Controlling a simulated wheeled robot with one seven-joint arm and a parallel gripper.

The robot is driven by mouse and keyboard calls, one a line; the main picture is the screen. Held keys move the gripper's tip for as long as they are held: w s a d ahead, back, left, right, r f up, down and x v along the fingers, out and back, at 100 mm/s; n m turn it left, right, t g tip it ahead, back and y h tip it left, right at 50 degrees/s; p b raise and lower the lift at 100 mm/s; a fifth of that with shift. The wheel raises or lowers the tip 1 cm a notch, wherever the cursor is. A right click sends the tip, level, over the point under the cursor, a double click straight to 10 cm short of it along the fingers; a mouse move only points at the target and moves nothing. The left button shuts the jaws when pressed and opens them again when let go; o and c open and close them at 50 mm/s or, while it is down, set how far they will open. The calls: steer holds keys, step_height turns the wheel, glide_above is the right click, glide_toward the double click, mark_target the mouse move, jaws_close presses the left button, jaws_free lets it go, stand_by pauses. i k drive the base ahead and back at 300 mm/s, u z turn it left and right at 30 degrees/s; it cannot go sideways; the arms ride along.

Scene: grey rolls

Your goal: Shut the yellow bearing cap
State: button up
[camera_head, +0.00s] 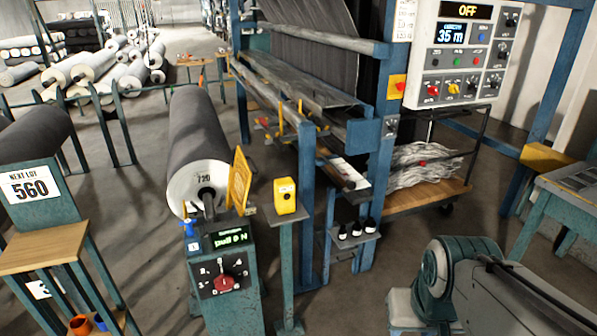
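The yellow bearing cap (239,181) stands raised, close to upright, beside the shaft end of a large grey roll (199,133). The roll's pale end face is marked 720, and its shaft (207,199) sticks out toward me above a teal stand (228,300). The cap's lower edge is near the top of this stand, to the right of the shaft. Its hinge is too small to make out. My gripper is not in view.
The stand carries a green display (230,238) and a red knob (224,283). A yellow button box (285,196) on a post stands just right of the cap. A blue machine frame (308,210) rises beyond. Floor left of the stand is partly clear.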

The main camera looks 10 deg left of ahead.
mark_target(229, 201)
steer(key=z, duration=0.9)
steer(key=i, duration=2)
steer(key=u, duration=2.85)
steer(key=i, duration=1.15)
steer(key=u, duration=0.2)
